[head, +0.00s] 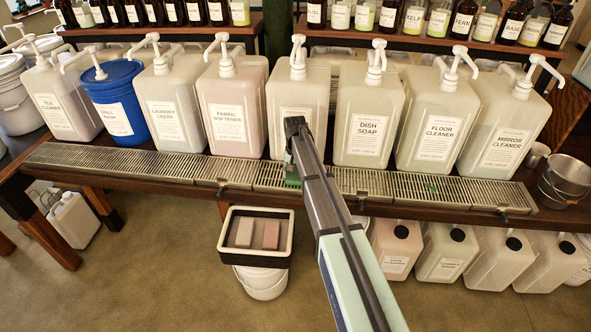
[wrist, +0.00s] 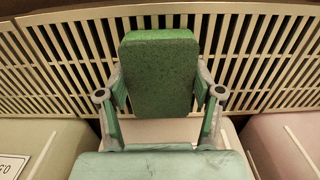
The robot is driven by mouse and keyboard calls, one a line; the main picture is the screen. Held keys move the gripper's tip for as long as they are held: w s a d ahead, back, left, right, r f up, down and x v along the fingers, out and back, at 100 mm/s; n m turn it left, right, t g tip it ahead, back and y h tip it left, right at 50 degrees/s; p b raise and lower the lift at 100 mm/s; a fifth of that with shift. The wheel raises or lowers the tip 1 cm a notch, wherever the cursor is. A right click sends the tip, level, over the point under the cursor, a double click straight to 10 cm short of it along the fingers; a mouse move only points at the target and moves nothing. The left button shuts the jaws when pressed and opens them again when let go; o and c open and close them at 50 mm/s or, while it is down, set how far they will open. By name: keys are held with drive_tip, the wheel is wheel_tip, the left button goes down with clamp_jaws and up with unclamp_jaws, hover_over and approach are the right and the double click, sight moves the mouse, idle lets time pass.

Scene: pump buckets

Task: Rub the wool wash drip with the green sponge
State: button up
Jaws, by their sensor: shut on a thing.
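My gripper (wrist: 160,95) is shut on the green sponge (wrist: 158,65), with a finger on each side of it. The sponge is upright in the wrist view, in front of the metal drip grate (wrist: 55,50). In the head view the sponge (head: 292,183) shows as a small green edge beside my gripper (head: 293,172), over the middle of the grate (head: 120,163). I cannot tell whether it touches the slats. The jug (head: 297,85) behind my gripper has a partly hidden label. I cannot make out a wool wash drip; the sponge and arm may cover it.
A small green spot (head: 430,186) lies on the grate before the floor cleaner jug (head: 437,120). A dish soap jug (head: 370,115) and fabric softener jug (head: 231,105) flank my gripper. A tray (head: 256,262) with two blocks sits below, on a white bucket (head: 262,284).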

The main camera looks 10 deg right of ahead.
sight(294, 179)
drive_tip(key=s, duration=0.1)
drive_tip(key=s+a, duration=0.1)
drive_tip(key=s, duration=0.1)
drive_tip(key=shift+s, duration=0.15)
drive_tip(key=shift+w+d+f, duration=0.1)
drive_tip(key=shift+w+d, duration=0.1)
drive_tip(key=shift+w, duration=0.45)
drive_tip(key=shift+w+d, duration=0.15)
drive_tip(key=shift+w, duration=0.45)
drive_tip(key=shift+w+d, duration=0.1)
drive_tip(key=shift+w, duration=0.25)
drive_tip(key=shift+w+d+p, duration=0.15)
drive_tip(key=shift+w+d, duration=0.1)
drive_tip(key=shift+w, duration=0.5)
drive_tip(key=shift+w+d+p, duration=0.15)
drive_tip(key=shift+w+d, duration=0.1)
drive_tip(key=shift+w, duration=0.45)
drive_tip(key=shift+w+d+r, duration=0.1)
drive_tip(key=shift+w+r, duration=0.1)
drive_tip(key=shift+w, duration=0.15)
drive_tip(key=shift+w+d+f, duration=0.15)
drive_tip(key=shift+w, duration=0.2)
drive_tip(key=shift+w+d+r+p, duration=0.15)
drive_tip(key=shift+r+p, duration=0.35)
drive_tip(key=shift+r, duration=0.7)
drive_tip(key=shift+w+a+r+p, duration=0.1)
drive_tip(key=shift+r+p, duration=0.4)
drive_tip(key=shift+r, duration=0.65)
drive_tip(key=shift+r+p, duration=0.65)
drive_tip(key=shift+r, duration=1.05)
